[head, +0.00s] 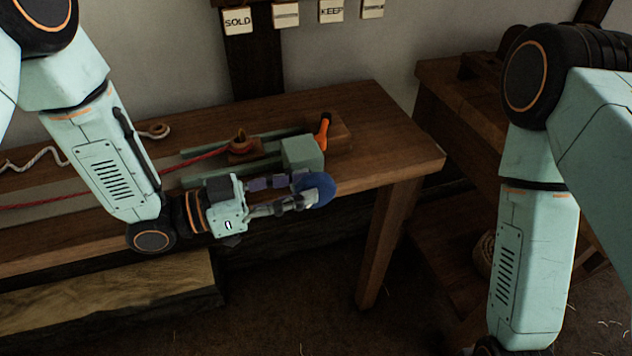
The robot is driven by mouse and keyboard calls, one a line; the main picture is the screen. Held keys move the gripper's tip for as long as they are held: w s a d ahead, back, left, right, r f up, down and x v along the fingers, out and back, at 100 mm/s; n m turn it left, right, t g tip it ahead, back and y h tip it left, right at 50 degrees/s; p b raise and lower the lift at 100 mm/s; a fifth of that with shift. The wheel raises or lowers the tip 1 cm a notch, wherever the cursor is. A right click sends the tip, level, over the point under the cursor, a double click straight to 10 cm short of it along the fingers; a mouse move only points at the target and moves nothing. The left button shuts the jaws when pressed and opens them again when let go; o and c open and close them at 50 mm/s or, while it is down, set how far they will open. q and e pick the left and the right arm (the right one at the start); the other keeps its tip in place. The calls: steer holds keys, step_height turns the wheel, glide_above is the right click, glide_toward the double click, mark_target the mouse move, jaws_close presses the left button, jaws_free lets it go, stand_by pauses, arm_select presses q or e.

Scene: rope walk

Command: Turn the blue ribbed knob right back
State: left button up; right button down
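The blue ribbed knob (325,189) is at the front of a pale green block (303,152) on the wooden bench. My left gripper (306,190) reaches in from the left along the bench's front edge. Its fingers are closed on the knob, one on the upper far side and one across the near face. The fingers hide the knob's left part, and its ribs are too small to make out. My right arm comes down at the right, but its gripper is out of view.
An orange-handled lever (323,131) stands behind the green block. A red rope (190,160) runs left from a wooden piece (242,147). A pale rope (40,157) lies at the far left. The bench's right end (400,150) is clear. Another wooden stand (450,100) is at the right.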

mark_target(298, 188)
arm_select(q)
steer(key=shift+x, duration=1.75)
steer(key=shift+c, duration=0.3)
jaws_close()
